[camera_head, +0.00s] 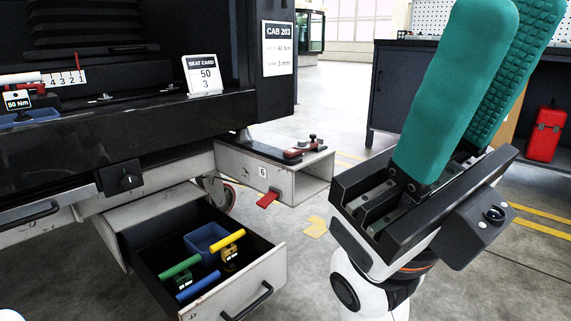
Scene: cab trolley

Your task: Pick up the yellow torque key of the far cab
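The yellow torque key (229,240) has a yellow T-handle and a dark labelled body. It is in the open drawer (262,275) low on the dark cab, beside a blue bin (205,238). A green key (180,267) and a blue key (197,287) are in the same drawer, nearer its front left. My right gripper (517,12) has two teal fingers pointing up, close to the camera at the right. Its fingers look apart, with nothing seen between them. It is well to the right of the drawer. My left gripper is not in view.
A grey bracket marked 6 (255,172) juts out above the drawer, with a red clamp (303,148) on top and a red tab (268,200). The CAB 203 sign (278,48) and seat card (203,75) are above. Floor right of the drawer is clear.

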